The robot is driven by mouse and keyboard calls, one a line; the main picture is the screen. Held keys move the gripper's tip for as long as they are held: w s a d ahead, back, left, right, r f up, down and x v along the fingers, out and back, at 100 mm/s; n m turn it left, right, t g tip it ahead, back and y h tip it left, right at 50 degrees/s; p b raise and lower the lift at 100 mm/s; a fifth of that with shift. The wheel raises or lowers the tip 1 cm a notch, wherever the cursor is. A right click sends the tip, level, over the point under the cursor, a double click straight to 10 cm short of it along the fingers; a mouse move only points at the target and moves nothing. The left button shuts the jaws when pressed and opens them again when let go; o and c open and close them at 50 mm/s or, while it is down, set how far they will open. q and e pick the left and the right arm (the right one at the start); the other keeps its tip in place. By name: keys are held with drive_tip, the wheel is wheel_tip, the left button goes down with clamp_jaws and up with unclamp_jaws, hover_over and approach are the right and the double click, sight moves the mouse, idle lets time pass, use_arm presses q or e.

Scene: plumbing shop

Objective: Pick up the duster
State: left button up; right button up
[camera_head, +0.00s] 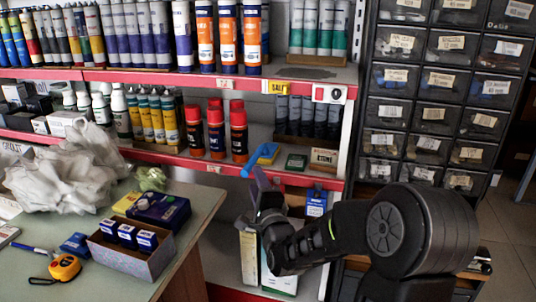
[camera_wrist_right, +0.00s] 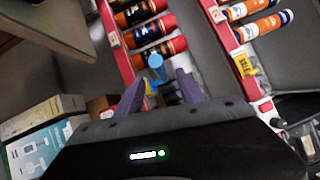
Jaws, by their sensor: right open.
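The duster (camera_head: 264,153) is blue with some yellow. It lies on the middle red-edged shelf, right of the red-capped bottles, with its blue end sticking out over the shelf's front edge. In the right wrist view the duster's blue end (camera_wrist_right: 155,61) shows just beyond and between the fingertips. My right gripper (camera_head: 259,182) is at the shelf front, just below the duster's end, with purple fingers. The contact between fingers and duster cannot be made out. My left gripper is not in view.
A table (camera_head: 190,225) with a grey box (camera_head: 131,262), a tape measure (camera_head: 65,268) and a plastic bag (camera_head: 68,170) stands at left. Drawers (camera_head: 437,83) fill the right.

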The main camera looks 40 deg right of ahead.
sight(249, 163)
drive_tip(key=shift+x, duration=1.3)
drive_tip(key=shift+p+x, duration=0.35)
drive_tip(key=shift+x, duration=2.25)
drive_tip(key=shift+w+a, duration=0.1)
drive_tip(key=shift+a, duration=0.05)
drive_tip(key=shift+c, duration=0.2)
clamp_jaws()
